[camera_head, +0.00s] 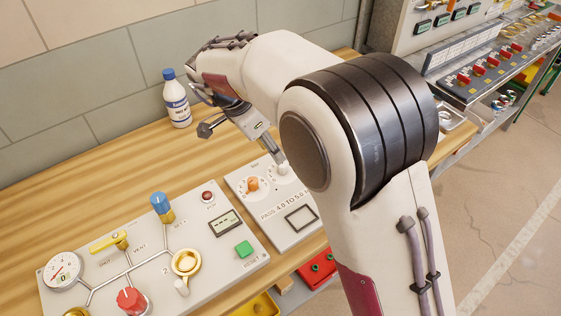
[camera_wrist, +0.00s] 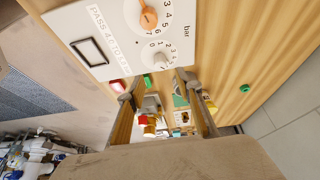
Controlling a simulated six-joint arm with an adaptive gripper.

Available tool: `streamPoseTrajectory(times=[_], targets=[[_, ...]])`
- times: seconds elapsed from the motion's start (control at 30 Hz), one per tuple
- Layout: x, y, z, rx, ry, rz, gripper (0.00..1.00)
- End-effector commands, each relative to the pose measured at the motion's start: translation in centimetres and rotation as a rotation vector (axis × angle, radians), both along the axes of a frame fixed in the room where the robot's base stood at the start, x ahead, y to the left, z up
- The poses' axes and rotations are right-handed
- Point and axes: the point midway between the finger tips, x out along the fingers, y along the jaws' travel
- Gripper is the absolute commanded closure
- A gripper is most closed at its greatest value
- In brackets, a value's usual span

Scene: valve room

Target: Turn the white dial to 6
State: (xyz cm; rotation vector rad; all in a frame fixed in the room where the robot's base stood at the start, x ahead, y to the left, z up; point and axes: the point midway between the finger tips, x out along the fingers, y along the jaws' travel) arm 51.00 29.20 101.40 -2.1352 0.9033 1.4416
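The white dial (camera_wrist: 160,58) is a small pale knob on a white panel (camera_wrist: 112,30), with small printed numbers beside it. In the head view the white dial (camera_head: 283,169) is at the panel's far right, partly hidden by my arm. An orange knob (camera_wrist: 149,18) with its own number scale sits beside it; it also shows in the head view (camera_head: 253,184). My gripper (camera_wrist: 157,84) is open, its two fingers apart with nothing held between them. In the head view its tip (camera_head: 279,157) is close to the white dial; I cannot tell whether they touch. The dial's setting is too small to read.
A second panel (camera_head: 120,290) with a gauge, pipes, a red knob, a blue knob and a green button lies at left. A white bottle with blue cap (camera_head: 177,99) stands by the wall. A red part (camera_head: 318,268) lies near the front edge. Bare wood (camera_head: 110,175) lies behind the panels.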

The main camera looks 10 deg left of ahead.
Motion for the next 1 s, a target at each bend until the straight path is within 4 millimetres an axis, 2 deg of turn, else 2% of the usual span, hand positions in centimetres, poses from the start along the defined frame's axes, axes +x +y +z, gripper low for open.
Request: streamPoseTrajectory(times=[0.27,0.7,1.0], targets=[[0.3,-0.3,-0.9,-0.002,0.001,-0.001,0.65],[1.4,-1.7,-5.3,-0.001,0.001,-0.002,0.65],[2.0,-2.2,-7.1,-0.001,-0.001,0.0,0.65]])
